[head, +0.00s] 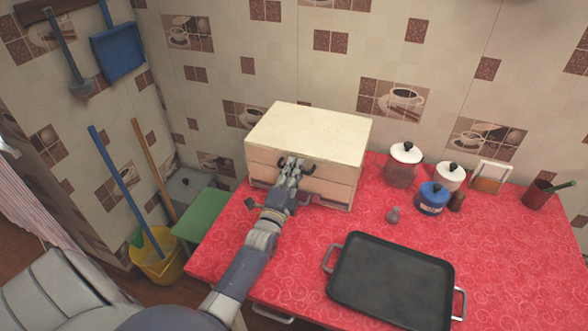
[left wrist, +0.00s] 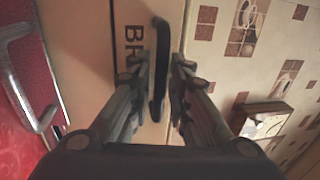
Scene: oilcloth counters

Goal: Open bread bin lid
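The bread bin (head: 312,128) is a cream box on the red counter against the tiled wall, and its lid looks closed. My left gripper (head: 293,164) is at the bin's front face, near the upper edge. In the left wrist view a black handle (left wrist: 160,60) stands on the bin's front (left wrist: 135,15), beside dark lettering that is partly hidden. The fingers of my left gripper (left wrist: 160,80) are apart, one on each side of the handle, with gaps visible. I cannot tell whether they touch it. My right gripper is in neither view.
A black tray (head: 390,280) lies in front on the red counter (head: 510,240). White-lidded jars (head: 404,165), a blue canister (head: 432,198) and a red cup (head: 538,195) stand to the right. A green stool (head: 202,215) and yellow bucket (head: 157,262) stand left of the counter.

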